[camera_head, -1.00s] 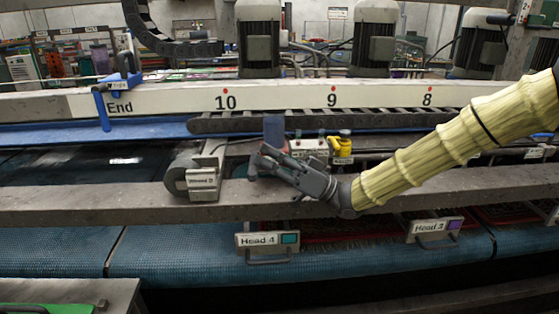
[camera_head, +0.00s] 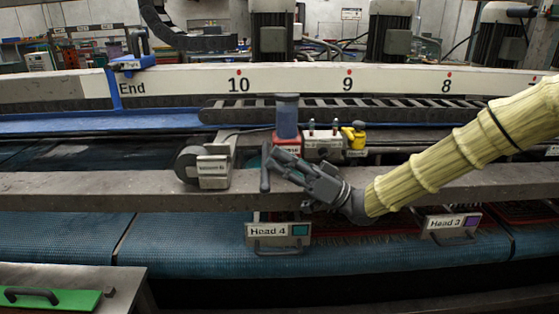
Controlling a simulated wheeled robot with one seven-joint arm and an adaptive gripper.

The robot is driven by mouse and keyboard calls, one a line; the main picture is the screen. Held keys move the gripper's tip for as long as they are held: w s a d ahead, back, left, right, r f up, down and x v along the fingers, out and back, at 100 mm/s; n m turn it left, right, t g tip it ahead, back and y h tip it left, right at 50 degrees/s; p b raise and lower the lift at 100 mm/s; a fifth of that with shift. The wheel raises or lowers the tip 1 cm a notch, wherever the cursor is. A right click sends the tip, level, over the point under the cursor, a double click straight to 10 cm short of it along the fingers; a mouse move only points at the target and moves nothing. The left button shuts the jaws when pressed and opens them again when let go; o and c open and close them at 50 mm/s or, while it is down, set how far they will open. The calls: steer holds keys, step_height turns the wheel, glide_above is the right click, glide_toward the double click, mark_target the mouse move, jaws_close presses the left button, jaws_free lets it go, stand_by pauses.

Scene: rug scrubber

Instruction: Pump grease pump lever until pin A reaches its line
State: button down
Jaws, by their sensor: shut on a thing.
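The grease pump has a blue-grey reservoir (camera_head: 287,112) on a red base (camera_head: 286,141), behind the grey front rail. The lever (camera_head: 265,167) is a dark, nearly upright bar left of the red base. My gripper (camera_head: 273,160) reaches in from the right, with its fingers at the lever, shut on it. The fingers hide part of the lever and the pump's lower front. Right of the reservoir is a light metal block (camera_head: 322,146) with small upright pins on top. Which one is pin A, and its line, are too small to tell.
A yellow fitting (camera_head: 355,136) stands right of the metal block. A grey roller unit (camera_head: 203,168) sits on the rail (camera_head: 90,190) left of the lever. The Head 4 plate (camera_head: 278,232) and Head 3 plate (camera_head: 452,222) are below. A green panel (camera_head: 50,299) lies lower left.

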step_height(320, 180, up, 4)
steer(key=p, duration=0.2)
steer(key=b+v, duration=0.3)
steer(key=v, duration=0.7)
steer(key=shift+w+d, duration=0.35)
steer(key=shift+w, duration=0.35)
steer(key=shift+f, duration=0.15)
